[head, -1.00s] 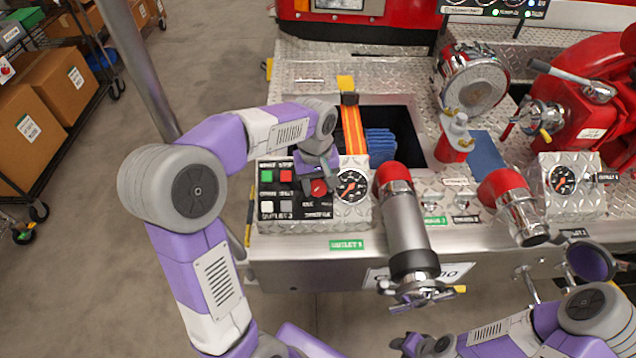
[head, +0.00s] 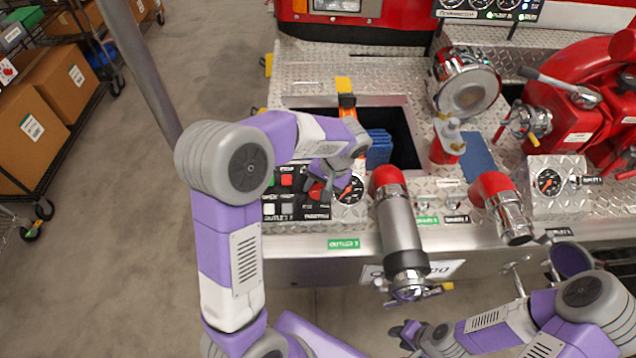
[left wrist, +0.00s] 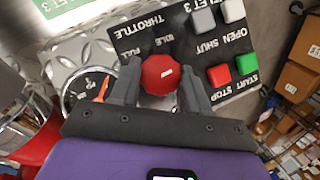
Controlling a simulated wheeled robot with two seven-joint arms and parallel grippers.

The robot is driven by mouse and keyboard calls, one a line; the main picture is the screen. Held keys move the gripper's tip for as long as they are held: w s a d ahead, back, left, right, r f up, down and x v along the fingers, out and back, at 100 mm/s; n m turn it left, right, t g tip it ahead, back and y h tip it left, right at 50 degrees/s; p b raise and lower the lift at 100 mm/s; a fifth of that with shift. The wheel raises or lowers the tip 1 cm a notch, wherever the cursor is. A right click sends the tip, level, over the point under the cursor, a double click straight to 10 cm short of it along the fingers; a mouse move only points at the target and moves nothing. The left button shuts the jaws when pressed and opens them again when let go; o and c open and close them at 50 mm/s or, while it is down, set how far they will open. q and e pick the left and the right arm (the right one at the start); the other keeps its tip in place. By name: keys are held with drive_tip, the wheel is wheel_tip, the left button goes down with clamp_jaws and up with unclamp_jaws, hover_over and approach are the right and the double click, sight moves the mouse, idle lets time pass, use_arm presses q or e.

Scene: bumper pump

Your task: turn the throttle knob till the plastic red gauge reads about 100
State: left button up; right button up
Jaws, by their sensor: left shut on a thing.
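The red throttle knob (left wrist: 160,75) sits on a black panel (left wrist: 125,45) between my left gripper's two fingers in the left wrist view. My left gripper (head: 324,188) is shut on it; the fingers and wrist partly cover the knob in the head view. A round black-faced gauge (head: 350,189) with an orange-red needle is just right of the knob. It also shows in the left wrist view (left wrist: 86,92), partly cut off by my gripper. Its reading is too small to tell. My right gripper (head: 405,335) is low in the head view, away from the panel; its jaws are unclear.
Red and green buttons (left wrist: 232,70) and grey buttons (left wrist: 217,15) sit beside the knob. A capped outlet pipe (head: 402,235) stands close right of the gauge. A second gauge (head: 548,182) is farther right. An open bin with blue items (head: 379,148) lies behind.

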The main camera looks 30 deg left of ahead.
use_arm(q)
drive_tip(key=m+y, duration=0.2)
drive_tip(key=m, duration=0.2)
drive_tip(key=shift+d+p, duration=0.2)
drive_tip(key=shift+p, duration=0.15)
drive_tip(key=m+t+y, duration=0.1)
drive_tip(key=m, duration=0.1)
drive_tip(key=m+t+y, duration=0.1)
drive_tip(key=m, duration=0.2)
drive_tip(key=shift+s+d+f+y, duration=0.1)
drive_tip(key=shift+f+y, duration=0.1)
drive_tip(key=shift+y, duration=0.2)
drive_tip(key=shift+m, duration=0.3)
drive_tip(key=o, duration=0.8)
drive_tip(key=shift+r, duration=0.1)
drive_tip(key=p+v, duration=0.1)
drive_tip(key=v, duration=0.6)
drive_tip(key=shift+s+d+r, duration=0.1)
drive_tip(key=shift+d+r, duration=0.05)
drive_tip(key=shift+d, duration=0.05)
